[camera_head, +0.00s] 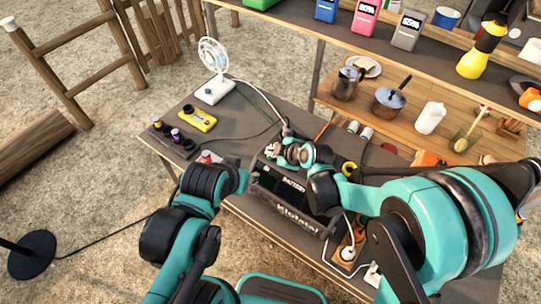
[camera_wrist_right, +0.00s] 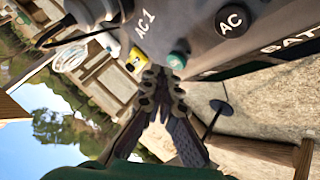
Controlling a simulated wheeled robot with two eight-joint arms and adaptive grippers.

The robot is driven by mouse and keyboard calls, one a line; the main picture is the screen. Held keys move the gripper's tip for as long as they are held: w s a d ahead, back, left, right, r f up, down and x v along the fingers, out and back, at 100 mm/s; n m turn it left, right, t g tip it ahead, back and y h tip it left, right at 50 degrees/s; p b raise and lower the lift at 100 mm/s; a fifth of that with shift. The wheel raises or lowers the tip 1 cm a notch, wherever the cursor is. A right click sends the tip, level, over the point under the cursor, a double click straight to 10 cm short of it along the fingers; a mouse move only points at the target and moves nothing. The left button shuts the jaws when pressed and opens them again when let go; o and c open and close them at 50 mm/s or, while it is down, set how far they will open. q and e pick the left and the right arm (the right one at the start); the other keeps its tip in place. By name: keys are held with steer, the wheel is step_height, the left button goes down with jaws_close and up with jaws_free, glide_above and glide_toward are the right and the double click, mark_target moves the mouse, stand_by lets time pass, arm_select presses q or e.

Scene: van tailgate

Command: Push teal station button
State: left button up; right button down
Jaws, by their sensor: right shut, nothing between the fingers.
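The station is a dark box (camera_head: 288,210) marked BATTERY on the table. My right gripper (camera_head: 271,151) is over the top of the station. In the right wrist view its closed fingertips (camera_wrist_right: 161,76) are just beside the teal button; I cannot tell whether they touch it. The gripper is shut and empty. The teal button is hidden in the head view.
A white fan (camera_head: 214,72) and a yellow device (camera_head: 198,118) stand on the table left of the station. Cables run across the table. A shelf (camera_head: 390,118) with pots stands behind.

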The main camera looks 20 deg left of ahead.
steer(key=shift+f+b, duration=0.4)
steer(key=shift+f, duration=0.2)
stand_by(0.3)
steer(key=shift+r, duration=0.7)
step_height(320, 180, up, 6)
steer(key=p, duration=0.4)
steer(key=shift+p, duration=0.35)
